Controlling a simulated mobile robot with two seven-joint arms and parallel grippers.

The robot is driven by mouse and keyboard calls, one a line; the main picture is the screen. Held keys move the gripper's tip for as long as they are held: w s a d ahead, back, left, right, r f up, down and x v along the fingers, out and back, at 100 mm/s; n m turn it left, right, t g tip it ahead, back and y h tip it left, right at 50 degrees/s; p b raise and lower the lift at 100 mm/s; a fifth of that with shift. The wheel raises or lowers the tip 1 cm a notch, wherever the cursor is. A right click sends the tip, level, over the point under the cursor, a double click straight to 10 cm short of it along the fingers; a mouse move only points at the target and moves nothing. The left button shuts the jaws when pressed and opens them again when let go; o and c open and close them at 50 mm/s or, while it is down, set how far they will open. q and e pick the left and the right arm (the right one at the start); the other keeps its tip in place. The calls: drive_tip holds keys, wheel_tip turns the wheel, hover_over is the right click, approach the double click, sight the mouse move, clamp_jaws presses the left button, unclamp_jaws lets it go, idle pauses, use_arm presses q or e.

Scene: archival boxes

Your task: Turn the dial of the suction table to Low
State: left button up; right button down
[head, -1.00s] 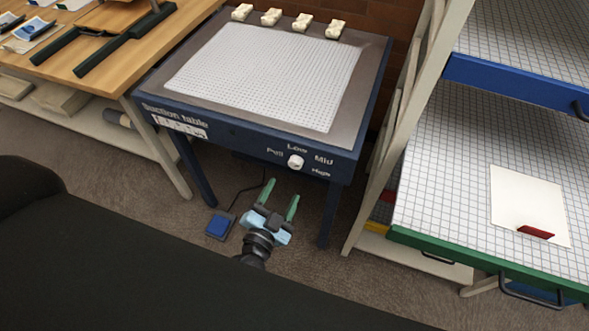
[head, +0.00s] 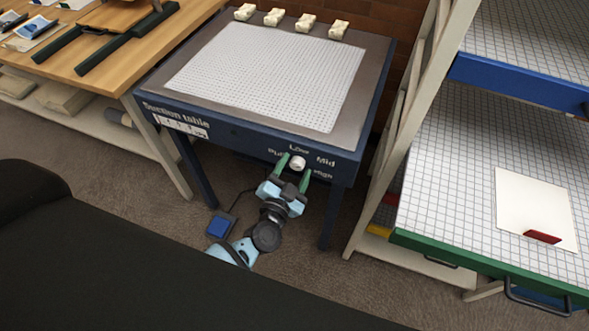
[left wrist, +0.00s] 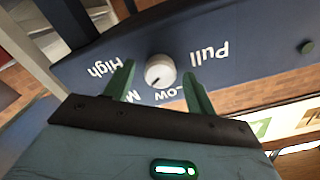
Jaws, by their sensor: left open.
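The suction table (head: 240,134) stands in the middle of the head view, with a white perforated top. Its white round dial (head: 298,162) is on the front panel, with labels Low and Mid readable around it. The dial also shows in the left wrist view (left wrist: 160,71), among Pull, Low, High and a partly covered label. A small dark mark shows on its lower left rim there. My left gripper (head: 293,167) is open, its green fingertips on either side of the dial. Whether they touch it I cannot tell. My right gripper is not in view.
A blue foot pedal (head: 221,225) with a cable lies on the floor. A wooden bench (head: 110,70) stands at left. A rack (head: 420,190) with gridded shelves stands close at right. Several cream blocks (head: 274,17) line the table's back edge.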

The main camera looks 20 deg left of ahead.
use_arm(q)
drive_tip(key=c, duration=1)
drive_tip(key=n, duration=0.4)
drive_tip(key=shift+n+p, duration=0.3)
drive_tip(key=shift+n, duration=0.1)
drive_tip(key=n, duration=0.5)
drive_tip(key=shift+n, duration=0.9)
drive_tip(key=shift+b, duration=0.3)
